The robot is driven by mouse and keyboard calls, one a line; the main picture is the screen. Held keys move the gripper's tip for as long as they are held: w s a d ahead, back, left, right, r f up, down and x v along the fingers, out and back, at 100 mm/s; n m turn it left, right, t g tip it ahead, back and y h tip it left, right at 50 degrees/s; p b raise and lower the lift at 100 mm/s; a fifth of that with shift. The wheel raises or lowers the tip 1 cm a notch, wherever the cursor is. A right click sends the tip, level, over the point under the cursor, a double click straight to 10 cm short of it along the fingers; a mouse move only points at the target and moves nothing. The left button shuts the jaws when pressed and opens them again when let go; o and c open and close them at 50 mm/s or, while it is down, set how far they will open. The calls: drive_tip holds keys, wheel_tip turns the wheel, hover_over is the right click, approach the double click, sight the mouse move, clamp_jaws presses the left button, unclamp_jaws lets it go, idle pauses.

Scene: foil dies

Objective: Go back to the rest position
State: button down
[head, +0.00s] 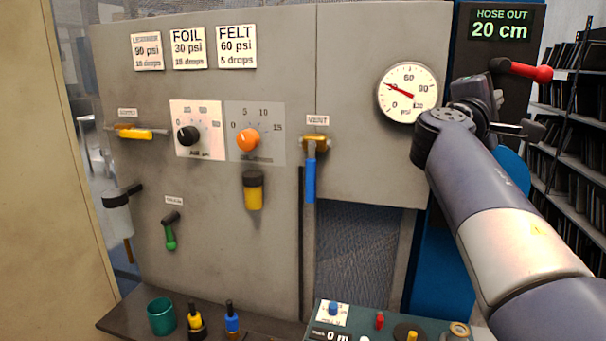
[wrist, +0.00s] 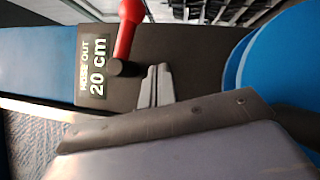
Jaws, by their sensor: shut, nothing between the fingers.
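My gripper (wrist: 157,72) is shut and empty in the wrist view, its two grey fingers together. Its tips are close to the dark stem of a red-handled lever (wrist: 128,28) in that picture; I cannot tell whether they touch. In the head view my arm reaches up from the lower right, and the gripper end is at the upper right, just below the red lever (head: 530,71). The lever sits on a dark panel under a display (head: 500,24) reading "HOSE OUT 20 cm". The display also shows in the wrist view (wrist: 95,75).
A grey panel (head: 340,60) carries a gauge (head: 407,93), a black knob (head: 188,135), an orange knob (head: 248,139) and a blue-handled vent valve (head: 310,180) hanging down. A teal cup (head: 161,316) stands on the shelf below. A blue round thing (wrist: 285,60) is right of my gripper.

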drive_tip(key=shift+d+f+n+t+b, duration=0.15)
drive_tip(key=shift+d+n+t+b, duration=0.4)
drive_tip(key=shift+b, duration=0.5)
drive_tip(key=shift+d+f+n+t+b, duration=0.15)
drive_tip(key=shift+d+n+t+b, duration=0.25)
drive_tip(key=shift+n+b, duration=0.45)
drive_tip(key=s+f+n+t+y+b, duration=0.1)
drive_tip(key=s+f+n+t+b, duration=0.1)
drive_tip(key=s+f+n+b, duration=0.45)
drive_tip(key=s+f+n+t+y+b, duration=0.15)
drive_tip(key=s+b, duration=0.25)
drive_tip(key=b, duration=0.5)
drive_tip(key=w+d+r+p, duration=0.3)
drive_tip(key=w+r+p, duration=0.3)
drive_tip(key=w+r, duration=0.2)
drive_tip(key=w+a+m+g+p, duration=0.1)
drive_tip(key=a+m+g+p, duration=0.2)
drive_tip(key=m+p, duration=0.4)
drive_tip(key=w+a+r+m+g+h+p, duration=0.1)
drive_tip(key=a+m+g+p, duration=0.2)
drive_tip(key=m+p, duration=0.4)
drive_tip(key=g+p, duration=0.1)
drive_tip(key=p, duration=0.4)
drive_tip(key=shift+w+a+r+p, duration=0.15)
drive_tip(key=shift+w+a+p, duration=0.2)
